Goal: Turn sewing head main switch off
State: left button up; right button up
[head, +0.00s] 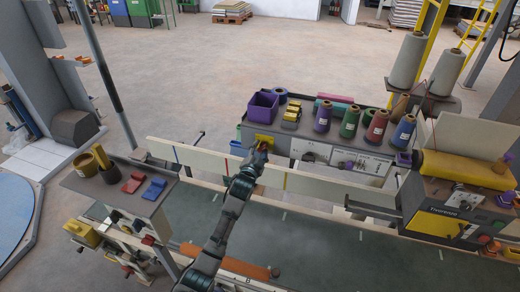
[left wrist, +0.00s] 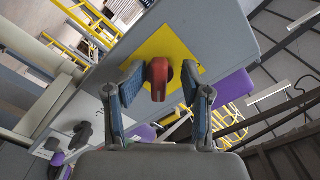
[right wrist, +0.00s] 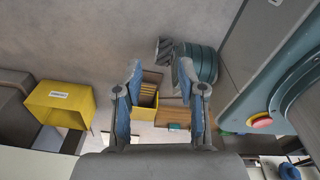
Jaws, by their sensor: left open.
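The main switch is a red rotary knob (left wrist: 159,76) on a yellow plate (left wrist: 178,45), set on a grey panel (left wrist: 225,30). In the left wrist view my left gripper (left wrist: 164,100) is open, with one finger on each side of the knob. I cannot tell whether the fingers touch it. In the head view the left gripper (head: 258,150) reaches across the conveyor to the red knob and the yellow plate (head: 262,136) on the end of the grey bench, and partly covers them. My right gripper (right wrist: 158,105) is open and empty in the right wrist view.
The grey bench top holds a purple bin (head: 263,107) and several thread cones (head: 350,121). A pale board (head: 310,184) runs along the conveyor (head: 330,235). The sewing head (head: 440,205) stands at right. A small grey table (head: 115,192) with red and blue items is at left.

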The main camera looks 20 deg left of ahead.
pick_arm(q)
jog(key=shift+w+d+r, duration=0.3)
jog(key=shift+d+r, duration=0.05)
jog(key=shift+d, duration=0.25)
jog(key=shift+o, duration=0.2)
jog(key=shift+w+d, duration=0.1)
jog(key=shift+d, duration=0.05)
jog(key=shift+a, duration=0.25)
jog(key=c, duration=0.7)
jog(key=shift+a, duration=0.2)
pick_arm(e)
jog(key=shift+d+f, duration=0.15)
jog(key=shift+d, duration=0.4)
jog(key=shift+a, duration=0.2)
